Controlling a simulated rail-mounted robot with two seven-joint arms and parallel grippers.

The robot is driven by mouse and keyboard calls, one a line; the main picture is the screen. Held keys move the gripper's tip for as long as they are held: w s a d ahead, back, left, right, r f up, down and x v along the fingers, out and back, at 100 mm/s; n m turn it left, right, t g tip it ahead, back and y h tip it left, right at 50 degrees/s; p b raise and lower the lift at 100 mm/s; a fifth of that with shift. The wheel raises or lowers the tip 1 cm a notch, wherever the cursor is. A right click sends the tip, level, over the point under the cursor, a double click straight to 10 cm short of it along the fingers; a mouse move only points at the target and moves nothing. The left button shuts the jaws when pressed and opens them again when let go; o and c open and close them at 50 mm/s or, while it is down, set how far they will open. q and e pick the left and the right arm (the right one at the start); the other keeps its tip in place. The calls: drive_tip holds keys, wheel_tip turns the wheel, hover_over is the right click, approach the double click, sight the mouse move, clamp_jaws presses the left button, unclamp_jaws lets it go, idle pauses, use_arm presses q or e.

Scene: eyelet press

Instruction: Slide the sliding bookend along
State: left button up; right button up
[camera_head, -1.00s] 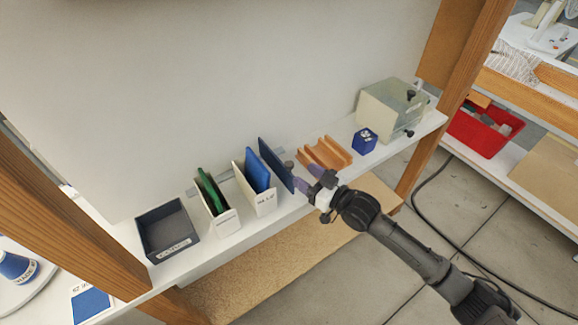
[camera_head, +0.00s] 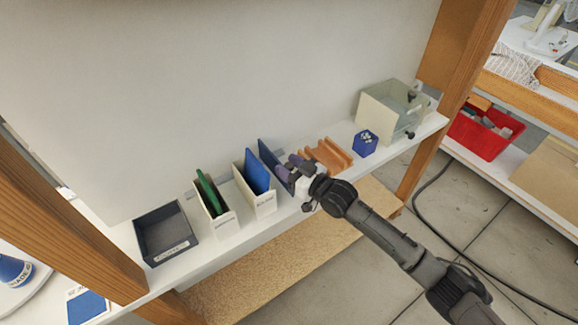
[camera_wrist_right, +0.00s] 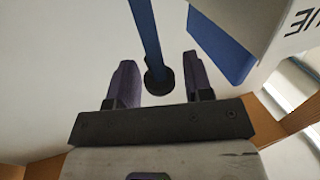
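The sliding bookend (camera_head: 270,163) is a dark blue upright plate on the white shelf, just right of the white box with blue contents. It shows edge-on as a blue strip (camera_wrist_right: 146,30) in the right wrist view, with a dark round knob (camera_wrist_right: 159,78) at its near end. My right gripper (camera_head: 288,168) is at the bookend's right side in the head view, hiding part of it. In the wrist view the right gripper (camera_wrist_right: 161,82) is open, its purple fingers on either side of the strip and knob, with gaps visible. My left gripper is out of view.
Left of the bookend stand a white box with blue contents (camera_head: 262,203), a white box with green contents (camera_head: 222,226) and a grey bin (camera_head: 165,248). Right are an orange-brown grooved rack (camera_head: 335,160), a blue hexagonal holder (camera_head: 364,146) and a pale metal box (camera_head: 385,112).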

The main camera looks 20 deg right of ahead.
clamp_jaws()
drive_tip(key=shift+s+a+r+p, duration=0.1)
drive_tip(key=shift+a+r+p, duration=0.1)
drive_tip(key=shift+a+p, duration=0.3)
drive_tip(key=shift+s+a+f+p, duration=0.1)
drive_tip(key=shift+s+a+p, duration=0.1)
drive_tip(key=shift+a+p, duration=0.35)
drive_tip(key=shift+s+a+f+p, duration=0.15)
drive_tip(key=shift+a+p, duration=0.15)
drive_tip(key=shift+a, duration=0.35)
drive_tip(key=shift+o, duration=0.8)
unclamp_jaws()
drive_tip(key=shift+d, duration=0.1)
